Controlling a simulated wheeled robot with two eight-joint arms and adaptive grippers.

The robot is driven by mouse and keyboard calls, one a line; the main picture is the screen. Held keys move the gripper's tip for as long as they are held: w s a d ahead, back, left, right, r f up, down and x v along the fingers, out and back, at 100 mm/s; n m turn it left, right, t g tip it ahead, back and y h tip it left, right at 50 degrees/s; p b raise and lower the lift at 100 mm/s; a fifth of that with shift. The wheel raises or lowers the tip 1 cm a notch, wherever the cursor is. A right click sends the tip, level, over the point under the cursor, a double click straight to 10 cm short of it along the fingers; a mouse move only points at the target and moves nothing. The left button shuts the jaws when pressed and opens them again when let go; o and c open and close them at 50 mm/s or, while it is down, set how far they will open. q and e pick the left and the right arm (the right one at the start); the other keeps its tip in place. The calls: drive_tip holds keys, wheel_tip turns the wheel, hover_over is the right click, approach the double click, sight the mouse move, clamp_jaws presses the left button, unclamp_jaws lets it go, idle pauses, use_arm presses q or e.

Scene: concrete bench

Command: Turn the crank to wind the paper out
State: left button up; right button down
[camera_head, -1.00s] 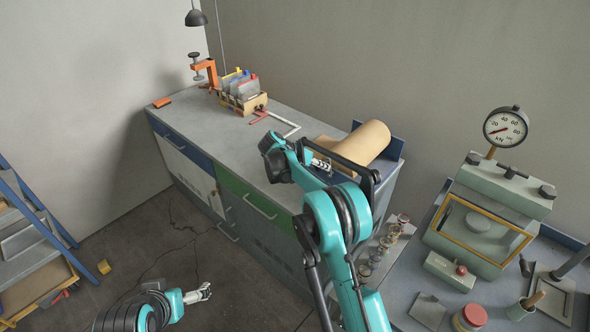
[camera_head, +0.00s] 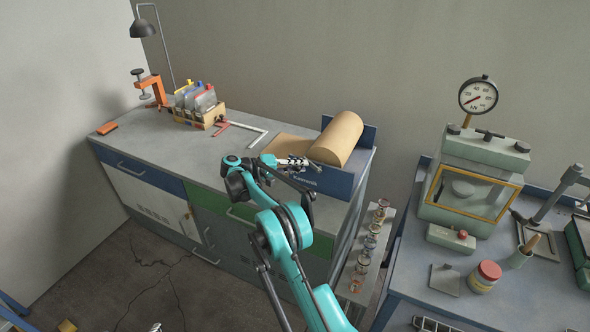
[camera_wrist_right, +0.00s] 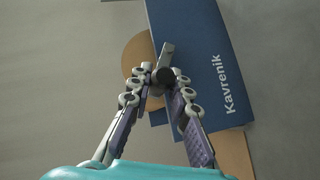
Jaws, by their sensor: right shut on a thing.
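The brown paper roll (camera_head: 340,138) lies in a blue dispenser (camera_head: 325,183) on the grey cabinet top, with a flat brown sheet (camera_head: 285,144) on its left. In the right wrist view the dispenser's blue side (camera_wrist_right: 205,60) reads "Kavrenik", and the end of the roll (camera_wrist_right: 136,58) shows behind it. My right gripper (camera_head: 300,163) is at the dispenser's near left end. In the wrist view its fingers (camera_wrist_right: 157,76) close on the grey crank (camera_wrist_right: 167,52). The fingers partly hide the crank's handle. Only the tip of my left gripper (camera_head: 156,328) shows at the bottom edge.
A wooden rack of bags (camera_head: 200,107), an orange clamp (camera_head: 150,88) and a white angled bar (camera_head: 247,130) are on the cabinet. A press with a dial gauge (camera_head: 478,96) stands on the right bench. A narrow shelf of jars (camera_head: 367,245) fills the gap.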

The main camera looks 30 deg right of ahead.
drive_tip(key=shift+f+n+h+b, duration=0.3)
drive_tip(key=shift+f+h, duration=0.05)
drive_tip(key=shift+h, duration=0.05)
drive_tip(key=shift+w, duration=0.1)
drive_tip(key=c, duration=1.4)
unclamp_jaws()
drive_tip(key=v, duration=1.2)
drive_tip(key=shift+w+f, duration=0.15)
drive_tip(key=shift+c, duration=0.3)
